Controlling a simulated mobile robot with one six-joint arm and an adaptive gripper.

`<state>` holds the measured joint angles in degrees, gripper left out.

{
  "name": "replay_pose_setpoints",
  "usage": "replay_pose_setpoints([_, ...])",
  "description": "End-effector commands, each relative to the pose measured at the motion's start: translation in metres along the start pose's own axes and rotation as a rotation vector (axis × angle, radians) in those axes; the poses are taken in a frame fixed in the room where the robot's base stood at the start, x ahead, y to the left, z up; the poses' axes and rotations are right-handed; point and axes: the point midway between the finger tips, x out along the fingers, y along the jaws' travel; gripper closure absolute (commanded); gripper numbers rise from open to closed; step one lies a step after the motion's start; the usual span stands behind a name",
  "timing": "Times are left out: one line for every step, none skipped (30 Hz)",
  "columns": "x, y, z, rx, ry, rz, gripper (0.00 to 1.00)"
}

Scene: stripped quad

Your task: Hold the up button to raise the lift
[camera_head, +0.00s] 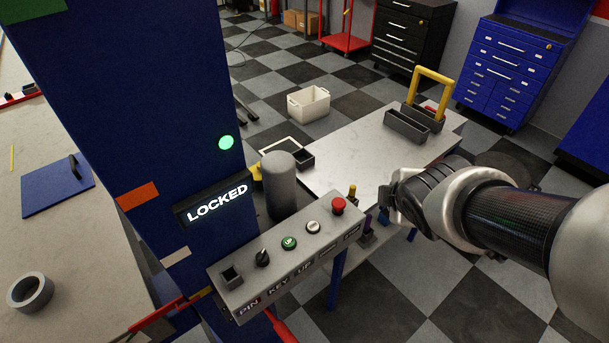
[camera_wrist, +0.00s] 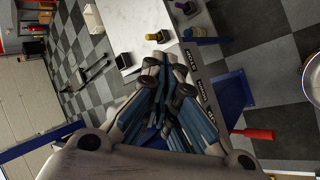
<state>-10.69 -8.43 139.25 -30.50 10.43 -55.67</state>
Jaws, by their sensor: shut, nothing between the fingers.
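The grey control box (camera_head: 290,254) is fixed to the blue lift column (camera_head: 130,100). The green up button (camera_head: 289,243) sits on its top face, between a black key switch (camera_head: 262,258) and a white button (camera_head: 313,227). A red mushroom button (camera_head: 338,206) is at the box's right end. A screen (camera_head: 217,203) on the column reads LOCKED, and a green lamp (camera_head: 226,142) glows above it. My gripper (camera_head: 386,203) is shut and empty, right of the box and apart from the buttons. In the wrist view, my gripper (camera_wrist: 168,80) covers most of the box, hiding the up button.
A grey cylinder (camera_head: 279,185) stands behind the box. A white table (camera_head: 375,150) with dark bins and a yellow handle (camera_head: 430,82) lies beyond. A cream crate (camera_head: 308,103) is on the checkered floor. A workbench (camera_head: 60,240) fills the left.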

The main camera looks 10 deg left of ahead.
Motion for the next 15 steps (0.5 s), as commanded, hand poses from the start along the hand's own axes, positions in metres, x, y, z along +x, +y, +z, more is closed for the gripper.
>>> replay_pose_setpoints([0.018,0.009,-0.028,-0.229,0.068,0.012,1.00])
replay_pose_setpoints([0.029,0.012,-0.045,-0.366,0.111,0.032,1.00])
replay_pose_setpoints([0.041,0.013,-0.069,-0.538,0.171,0.063,1.00])
replay_pose_setpoints([0.048,0.012,-0.086,-0.657,0.216,0.086,1.00])
replay_pose_setpoints([0.054,0.009,-0.103,-0.766,0.260,0.112,1.00])
replay_pose_setpoints([0.061,0.004,-0.124,-0.894,0.316,0.146,1.00])
replay_pose_setpoints([0.065,0.000,-0.138,-0.980,0.356,0.173,1.00])
replay_pose_setpoints([0.068,-0.005,-0.151,-1.056,0.393,0.198,1.00])
replay_pose_setpoints([0.071,-0.012,-0.166,-1.143,0.438,0.230,1.00])
replay_pose_setpoints([0.072,-0.017,-0.175,-1.198,0.468,0.253,1.00])
replay_pose_setpoints([0.073,-0.021,-0.184,-1.245,0.494,0.273,1.00])
replay_pose_setpoints([0.074,-0.026,-0.193,-1.295,0.522,0.298,1.00])
replay_pose_setpoints([0.074,-0.029,-0.198,-1.326,0.540,0.314,1.00])
replay_pose_setpoints([0.074,-0.032,-0.202,-1.349,0.554,0.326,1.00])
replay_pose_setpoints([0.074,-0.035,-0.206,-1.373,0.568,0.339,1.00])
